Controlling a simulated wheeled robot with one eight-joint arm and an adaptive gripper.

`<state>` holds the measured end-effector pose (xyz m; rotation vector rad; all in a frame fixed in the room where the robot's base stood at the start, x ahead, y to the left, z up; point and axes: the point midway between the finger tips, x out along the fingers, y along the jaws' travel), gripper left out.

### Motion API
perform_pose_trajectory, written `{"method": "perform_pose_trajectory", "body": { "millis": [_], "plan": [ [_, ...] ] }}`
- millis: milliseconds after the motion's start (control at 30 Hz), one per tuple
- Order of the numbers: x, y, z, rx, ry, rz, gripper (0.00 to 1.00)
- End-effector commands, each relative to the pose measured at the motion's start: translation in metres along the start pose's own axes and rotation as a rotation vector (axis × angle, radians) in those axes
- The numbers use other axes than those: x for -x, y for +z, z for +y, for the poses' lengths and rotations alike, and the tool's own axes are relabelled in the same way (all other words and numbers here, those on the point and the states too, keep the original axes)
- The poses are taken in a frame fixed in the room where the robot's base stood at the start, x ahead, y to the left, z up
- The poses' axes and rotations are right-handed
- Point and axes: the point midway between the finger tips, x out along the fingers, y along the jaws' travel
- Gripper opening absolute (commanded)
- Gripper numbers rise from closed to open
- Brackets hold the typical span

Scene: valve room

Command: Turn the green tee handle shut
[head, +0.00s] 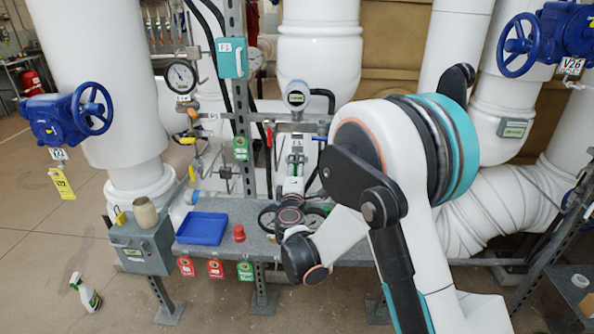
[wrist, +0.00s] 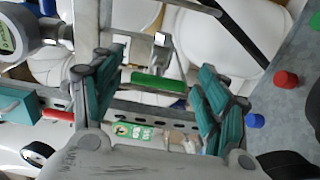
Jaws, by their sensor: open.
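The green tee handle (wrist: 160,82) shows in the wrist view as a short green bar, close to a bright metal fitting. My gripper (wrist: 157,88) is open, with one teal-padded finger to the left of the handle and the other to its right. The handle appears in the gap between the fingers, with space on both sides. I cannot tell how deep it sits between the pads. In the head view my gripper (head: 294,168) is small, in front of the pipework below a round gauge (head: 297,96), and the handle is hard to make out there.
A red lever (wrist: 58,115) and a green tag (wrist: 135,131) are near the fingers in the wrist view. A blue tray (head: 202,229) and a red cap (head: 239,233) sit on the grey bench. Thick white pipes (head: 320,50) stand behind. A spray bottle (head: 86,294) stands on the floor.

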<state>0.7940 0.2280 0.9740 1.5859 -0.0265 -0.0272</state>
Motion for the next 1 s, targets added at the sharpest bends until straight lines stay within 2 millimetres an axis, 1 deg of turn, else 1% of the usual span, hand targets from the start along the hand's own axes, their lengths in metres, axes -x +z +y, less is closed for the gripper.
{"method": "perform_pose_trajectory", "body": {
  "millis": [300,500,600,700,1000],
  "plan": [
    [0.064,-0.001,0.000,0.000,0.000,0.002,0.68],
    [0.095,0.000,0.000,0.000,0.000,0.001,0.68],
    [0.104,0.000,-0.001,0.000,0.000,0.001,0.68],
    [0.107,0.000,-0.001,0.000,0.000,0.000,0.68],
    [0.108,0.001,0.000,0.000,-0.001,-0.001,0.68]
  ]
}}
